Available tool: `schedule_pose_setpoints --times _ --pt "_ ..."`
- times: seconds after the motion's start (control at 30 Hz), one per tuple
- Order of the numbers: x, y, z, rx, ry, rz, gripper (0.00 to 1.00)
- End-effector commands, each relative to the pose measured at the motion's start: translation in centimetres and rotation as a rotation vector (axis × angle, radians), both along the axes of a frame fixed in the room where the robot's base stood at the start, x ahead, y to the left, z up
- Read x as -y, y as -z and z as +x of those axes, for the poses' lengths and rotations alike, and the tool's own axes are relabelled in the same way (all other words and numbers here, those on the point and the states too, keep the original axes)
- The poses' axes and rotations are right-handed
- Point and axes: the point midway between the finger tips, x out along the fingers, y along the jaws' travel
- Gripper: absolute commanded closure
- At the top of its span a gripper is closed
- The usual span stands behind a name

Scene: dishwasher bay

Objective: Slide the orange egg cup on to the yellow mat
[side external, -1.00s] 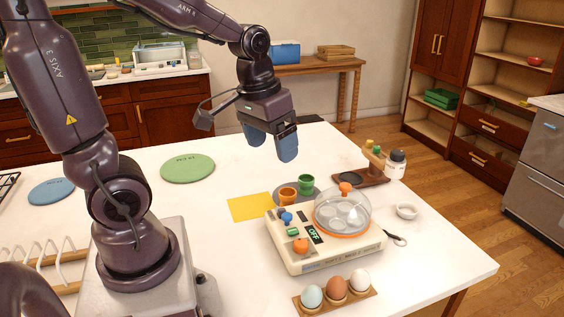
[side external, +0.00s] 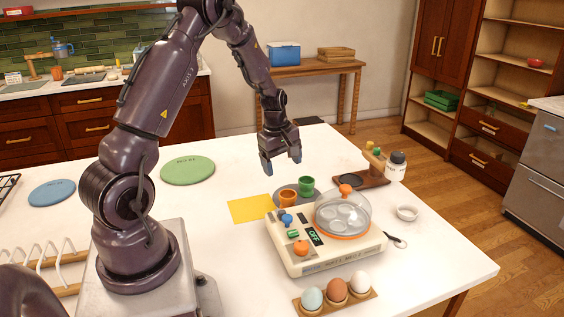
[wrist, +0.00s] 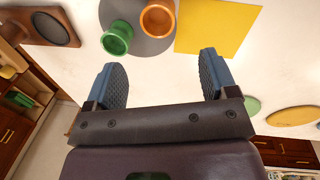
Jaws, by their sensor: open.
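The orange egg cup (side external: 287,198) stands upright on a round grey mat, to the left of a green egg cup (side external: 305,186). The yellow mat (side external: 250,208) lies flat on the table just left of the grey mat. In the wrist view the orange egg cup (wrist: 158,19), the green egg cup (wrist: 117,38) and the yellow mat (wrist: 217,25) show at the top. My gripper (side external: 283,168) is open and empty above the table, behind the cups. In the wrist view its blue fingers (wrist: 165,80) are spread wide, with bare table between them.
The grey mat (wrist: 137,42) holds both cups. An egg cooker (side external: 318,258) with a clear dome stands in front of them. Several eggs sit in a wooden holder (side external: 337,297) at the front. The table behind the yellow mat, toward the green disc (side external: 188,170), is clear.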

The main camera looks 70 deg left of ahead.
Motion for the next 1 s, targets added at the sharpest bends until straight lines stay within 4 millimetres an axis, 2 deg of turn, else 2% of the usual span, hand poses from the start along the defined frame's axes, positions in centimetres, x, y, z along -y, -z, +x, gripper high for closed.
schedule_pose_setpoints --times 0.33,0.47,0.57,1.0 --pt "0.1 0.0 0.0 -0.001 -0.003 -0.002 0.21" --pt "0.1 0.9 0.1 -0.003 -0.003 -0.002 0.21" --pt "0.0 2.2 0.2 -0.004 -0.003 -0.003 0.21" --pt "-0.2 10.4 1.3 -0.003 -0.003 -0.004 0.21"
